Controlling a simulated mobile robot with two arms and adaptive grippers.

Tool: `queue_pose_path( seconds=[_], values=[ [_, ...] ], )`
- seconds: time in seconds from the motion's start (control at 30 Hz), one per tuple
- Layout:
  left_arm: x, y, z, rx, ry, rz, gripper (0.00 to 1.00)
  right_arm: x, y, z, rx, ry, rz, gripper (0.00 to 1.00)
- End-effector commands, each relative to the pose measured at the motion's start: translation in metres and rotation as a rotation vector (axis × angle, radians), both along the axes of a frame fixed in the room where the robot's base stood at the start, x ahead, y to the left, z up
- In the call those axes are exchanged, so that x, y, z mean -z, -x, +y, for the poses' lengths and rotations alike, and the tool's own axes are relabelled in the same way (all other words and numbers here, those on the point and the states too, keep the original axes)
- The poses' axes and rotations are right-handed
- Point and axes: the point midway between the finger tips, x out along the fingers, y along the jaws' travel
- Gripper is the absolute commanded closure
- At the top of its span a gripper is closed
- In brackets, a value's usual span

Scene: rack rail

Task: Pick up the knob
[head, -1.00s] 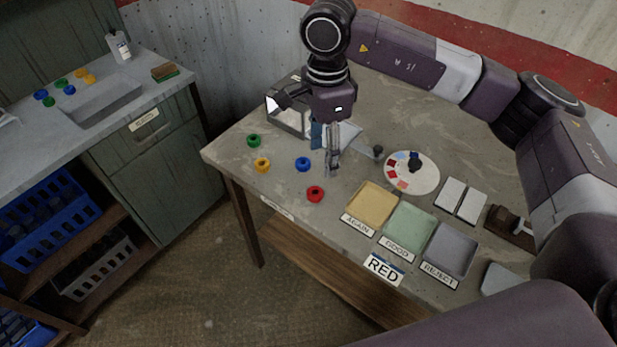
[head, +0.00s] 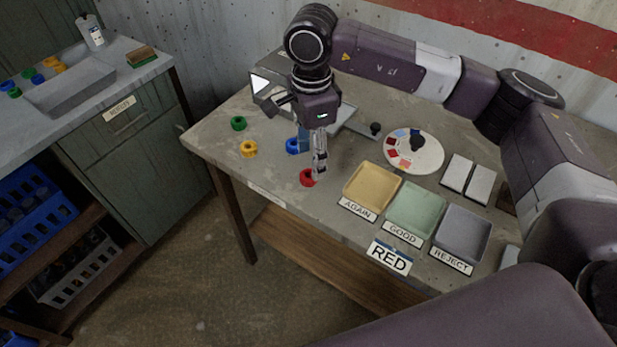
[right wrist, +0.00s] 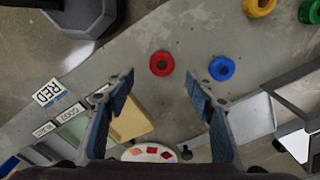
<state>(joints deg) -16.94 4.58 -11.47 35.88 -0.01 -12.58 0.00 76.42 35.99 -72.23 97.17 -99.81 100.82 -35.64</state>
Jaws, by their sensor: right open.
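A red ring-shaped knob (head: 306,177) lies on the workbench, partly behind my gripper's fingers in the head view. My right gripper (head: 319,174) is open and empty, pointing down over the bench beside it. In the right wrist view the red knob (right wrist: 161,64) shows just beyond the gap between the open fingertips (right wrist: 159,80). A blue knob (head: 293,146), a yellow knob (head: 249,149) and a green knob (head: 239,123) lie farther left on the bench. My left gripper does not show.
A RED sign (head: 389,258) is at the bench's front edge. Yellow AGAIN (head: 371,187), green GOOD (head: 415,211) and grey REJECT (head: 462,233) trays stand right of the knobs. A round palette (head: 432,160) lies behind them. A metal box (head: 262,86) is at the back left.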

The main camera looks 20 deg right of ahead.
Motion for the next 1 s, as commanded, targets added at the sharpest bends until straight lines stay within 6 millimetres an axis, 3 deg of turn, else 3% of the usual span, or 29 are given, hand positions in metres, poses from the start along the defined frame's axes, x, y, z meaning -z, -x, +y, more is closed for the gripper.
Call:
queue_pose_path(
  seconds=[0.4, 0.67, 1.0],
  values=[
    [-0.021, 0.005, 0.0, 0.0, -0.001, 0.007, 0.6, 0.052, -0.002, 0.004, 0.0, 0.0, 0.001, 0.5],
    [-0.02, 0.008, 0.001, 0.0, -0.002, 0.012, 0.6, 0.057, -0.002, 0.004, 0.0, 0.0, 0.0, 0.5],
    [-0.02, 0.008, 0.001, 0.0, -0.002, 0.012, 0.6, 0.056, -0.002, 0.003, 0.0, 0.0, 0.0, 0.85]
  ],
)
